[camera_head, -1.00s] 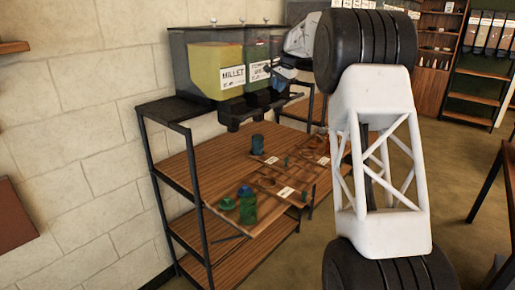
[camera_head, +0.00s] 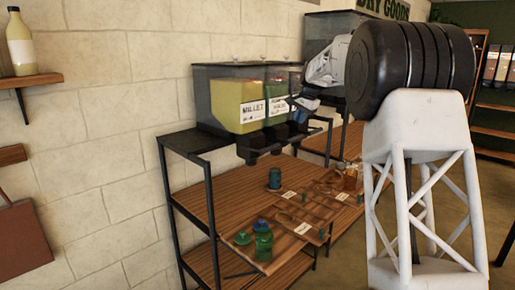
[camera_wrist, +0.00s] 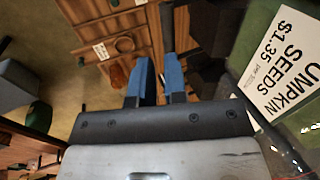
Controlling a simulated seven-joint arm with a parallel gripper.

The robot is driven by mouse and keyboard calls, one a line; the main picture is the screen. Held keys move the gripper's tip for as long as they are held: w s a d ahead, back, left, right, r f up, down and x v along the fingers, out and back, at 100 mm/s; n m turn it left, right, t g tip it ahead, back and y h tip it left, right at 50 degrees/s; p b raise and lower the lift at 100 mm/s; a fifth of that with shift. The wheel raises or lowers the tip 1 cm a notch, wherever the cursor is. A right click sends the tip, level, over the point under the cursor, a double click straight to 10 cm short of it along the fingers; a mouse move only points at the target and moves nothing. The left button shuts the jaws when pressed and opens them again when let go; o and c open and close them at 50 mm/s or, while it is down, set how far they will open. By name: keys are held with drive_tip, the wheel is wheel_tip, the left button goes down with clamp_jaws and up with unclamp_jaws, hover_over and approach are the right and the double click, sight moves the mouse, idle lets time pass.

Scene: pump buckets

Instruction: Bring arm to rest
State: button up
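My gripper (camera_head: 303,104) is raised beside the front of the dispenser bins in the head view, above the wooden shelf. In the wrist view its two blue fingers (camera_wrist: 160,82) stand a little apart, with no object visible between them. My white arm with black joints fills the right of the head view and hides part of the scene. The millet bin (camera_head: 238,100) is yellow inside and labelled. A greenish labelled bin (camera_head: 281,90) stands to its right, close to the gripper. A pumpkin seeds label (camera_wrist: 285,65) shows large at the right of the wrist view.
A green jar with a blue lid (camera_head: 263,243) stands on the wooden tray (camera_head: 275,262), beside a green lid (camera_head: 242,238). A dark blue container (camera_head: 274,178) stands behind. An orange jar (camera_head: 350,179) stands farther right. A bottle (camera_head: 20,45) is on the left wall shelf.

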drive_tip(key=s+r+n+h, duration=0.1)
drive_tip(key=s+n, duration=0.1)
drive_tip(key=s, duration=1.6)
drive_tip(key=s+r+n, duration=0.2)
drive_tip(key=s, duration=1.5)
drive_tip(key=s+f+n, duration=0.1)
drive_tip(key=s+f, duration=0.4)
drive_tip(key=s, duration=0.7)
drive_tip(key=s+f+n+h, duration=0.1)
drive_tip(key=s+f, duration=0.5)
drive_tip(key=s, duration=0.6)
drive_tip(key=s+f+n, duration=0.2)
drive_tip(key=s+f, duration=0.4)
drive_tip(key=s, duration=0.7)
drive_tip(key=shift+d+h, duration=0.35)
drive_tip(key=shift+h, duration=0.05)
